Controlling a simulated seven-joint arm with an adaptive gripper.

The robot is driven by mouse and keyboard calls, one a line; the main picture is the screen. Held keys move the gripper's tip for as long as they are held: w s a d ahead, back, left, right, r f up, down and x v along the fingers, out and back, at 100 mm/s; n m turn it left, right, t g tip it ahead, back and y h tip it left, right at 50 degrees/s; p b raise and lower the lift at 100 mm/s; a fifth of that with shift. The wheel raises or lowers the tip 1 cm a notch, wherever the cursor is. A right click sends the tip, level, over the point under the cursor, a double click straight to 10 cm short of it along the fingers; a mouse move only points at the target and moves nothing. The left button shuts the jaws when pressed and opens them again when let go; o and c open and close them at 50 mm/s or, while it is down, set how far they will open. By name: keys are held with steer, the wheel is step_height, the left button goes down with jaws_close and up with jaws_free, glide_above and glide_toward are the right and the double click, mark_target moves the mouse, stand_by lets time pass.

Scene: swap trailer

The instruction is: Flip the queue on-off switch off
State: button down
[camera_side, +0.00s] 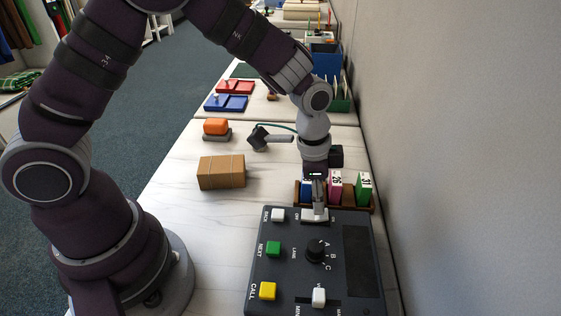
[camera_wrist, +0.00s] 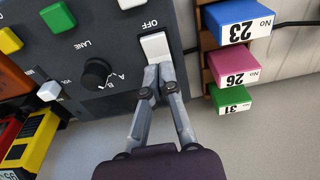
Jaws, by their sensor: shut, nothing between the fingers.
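The queue control panel (camera_side: 278,240) is a dark grey box on the white table. Its on-off switch is a white rocker at the panel's far edge; it shows in the wrist view (camera_wrist: 154,44) beside the printed word OFF. My gripper (camera_side: 317,205) points down at the switch. In the wrist view my gripper (camera_wrist: 158,72) has its fingertips together, empty, at the lower end of the rocker. They seem to touch it or hover just over it; I cannot tell which. The fingers partly hide the switch in the side view, and its tilt is unclear.
The panel also has a white button (camera_side: 278,215), green button (camera_side: 273,249), yellow button (camera_side: 267,291), black lane knob (camera_side: 315,251) and white slider (camera_side: 318,297). Numbered blocks, including a pink one (camera_side: 335,187), stand in a wooden tray behind. A cardboard box (camera_side: 221,172) is left.

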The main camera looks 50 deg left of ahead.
mark_target(294, 217)
step_height(294, 217, up, 4)
steer(key=shift+w+d+f, duration=0.1)
steer(key=shift+w+f, duration=0.05)
steer(key=s+a+r, duration=0.3)
steer(key=r, duration=0.6)
steer(key=s+a+r+n+t+y, duration=0.1)
steer(key=s+a+n+t, duration=0.3)
steer(key=s+n, duration=0.5)
steer(key=shift+a+r, duration=0.85)
steer(key=shift+a, duration=0.35)
